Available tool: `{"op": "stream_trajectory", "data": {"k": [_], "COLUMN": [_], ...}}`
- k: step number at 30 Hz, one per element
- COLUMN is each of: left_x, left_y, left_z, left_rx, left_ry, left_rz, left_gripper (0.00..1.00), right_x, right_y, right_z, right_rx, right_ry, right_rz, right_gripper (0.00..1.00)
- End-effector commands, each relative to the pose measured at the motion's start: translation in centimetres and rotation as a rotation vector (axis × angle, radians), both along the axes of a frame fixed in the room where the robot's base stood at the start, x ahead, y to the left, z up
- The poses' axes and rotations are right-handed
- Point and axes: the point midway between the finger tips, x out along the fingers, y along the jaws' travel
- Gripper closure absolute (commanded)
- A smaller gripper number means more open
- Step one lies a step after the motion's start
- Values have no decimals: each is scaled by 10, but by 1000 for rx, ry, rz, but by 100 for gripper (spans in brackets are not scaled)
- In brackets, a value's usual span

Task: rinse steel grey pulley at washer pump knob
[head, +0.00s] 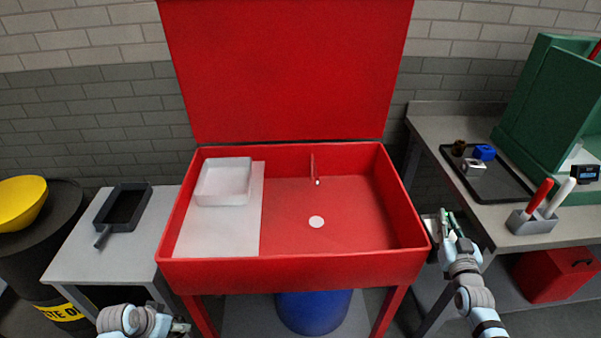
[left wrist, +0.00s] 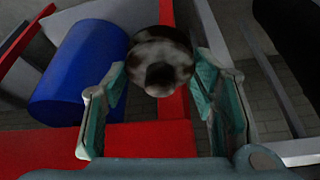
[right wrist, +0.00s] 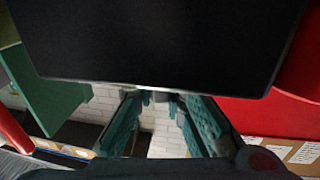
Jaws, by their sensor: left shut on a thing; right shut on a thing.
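The steel grey pulley (left wrist: 162,50), round with dark blotches and a dark centre, is between the fingers of my left gripper (left wrist: 162,85) in the left wrist view. In the head view my left gripper (head: 182,326) is at the bottom, in front of the red washer (head: 300,262) and below its rim. My right gripper (head: 444,222) is at the washer's right side. In the right wrist view its fingers (right wrist: 162,100) close around a small grey thing, mostly hidden; I cannot tell whether it is the pump knob. A thin spout (head: 314,170) stands at the basin's back.
The basin holds a white shelf (head: 220,235) with a white tray (head: 224,200). A blue drum (head: 314,312) is below. A side table (head: 75,240) stands left; a grey bench (head: 430,130) with a black tray (head: 490,188) stands right. The basin's right part is clear.

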Motion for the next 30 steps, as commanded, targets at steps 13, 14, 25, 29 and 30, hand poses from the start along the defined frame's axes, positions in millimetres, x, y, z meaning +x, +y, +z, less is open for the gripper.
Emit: {"op": "stream_trajectory", "data": {"k": [13, 14, 25, 29, 30], "left_x": [0, -1, 0, 0, 0], "left_y": [1, 1, 1, 1, 0], "left_z": [50, 50, 49, 49, 49], "left_rx": [0, 0, 0, 0, 0], "left_ry": [-1, -1, -1, -1, -1], "left_rz": [2, 2, 1, 1, 1], "left_gripper": [92, 92, 92, 92, 92], "right_x": [0, 0, 0, -1, -1], "right_y": [4, 4, 4, 3, 3], "right_z": [0, 0, -1, -1, -1], "right_rx": [-3, -3, -2, -1, -1], "right_ry": [3, 3, 4, 3, 3], "right_rz": [-127, -127, -127, -128, -128], "right_gripper": [100, 100, 68, 68, 68]}}
